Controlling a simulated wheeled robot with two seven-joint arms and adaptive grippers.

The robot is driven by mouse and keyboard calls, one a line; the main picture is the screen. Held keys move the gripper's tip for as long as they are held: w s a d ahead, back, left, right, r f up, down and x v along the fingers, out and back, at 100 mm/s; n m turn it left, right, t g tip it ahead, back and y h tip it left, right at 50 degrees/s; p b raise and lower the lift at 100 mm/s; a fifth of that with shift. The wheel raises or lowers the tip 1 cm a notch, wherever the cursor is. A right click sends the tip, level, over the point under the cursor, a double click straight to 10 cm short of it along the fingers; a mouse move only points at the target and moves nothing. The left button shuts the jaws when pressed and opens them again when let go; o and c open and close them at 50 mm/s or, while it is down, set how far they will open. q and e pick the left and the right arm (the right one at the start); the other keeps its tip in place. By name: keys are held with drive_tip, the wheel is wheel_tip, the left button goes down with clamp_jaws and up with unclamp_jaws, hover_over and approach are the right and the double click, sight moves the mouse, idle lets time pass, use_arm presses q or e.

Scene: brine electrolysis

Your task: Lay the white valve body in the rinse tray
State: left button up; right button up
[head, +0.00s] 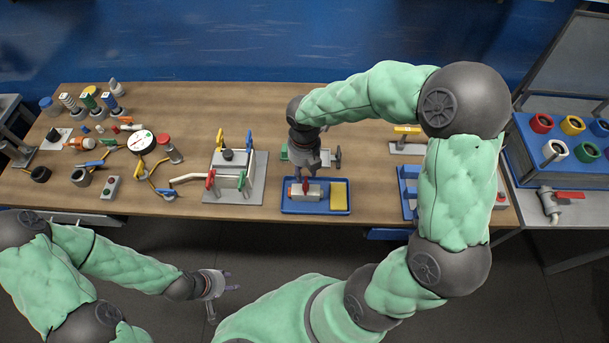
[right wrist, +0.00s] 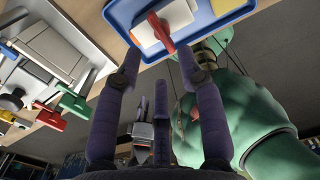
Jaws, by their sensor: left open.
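The white valve body (head: 312,192) with a red handle lies in the left part of the blue rinse tray (head: 320,211). In the right wrist view, the valve body (right wrist: 178,14) appears beyond my fingertips, inside the tray (right wrist: 119,15), its red handle pointing back between them. My right gripper (head: 305,178) hangs down over the tray. Its fingers (right wrist: 158,62) are spread and do not appear to grip the valve. Its fingertips partly hide the valve in the head view. My left gripper (head: 228,283) is open and empty, in front of the table edge.
A yellow sponge (head: 339,195) lies in the tray's right part. A grey fixture with coloured handles (head: 232,170) stands left of the tray. A green-and-grey device (head: 325,157) is behind it. A blue rack (head: 409,190) is to the right. Wood between tray and rack is clear.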

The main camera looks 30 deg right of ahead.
use_arm(q)
drive_tip(key=shift+r+p, duration=0.3)
drive_tip(key=shift+r, duration=0.15)
use_arm(e)
drive_tip(key=shift+r, duration=2.1)
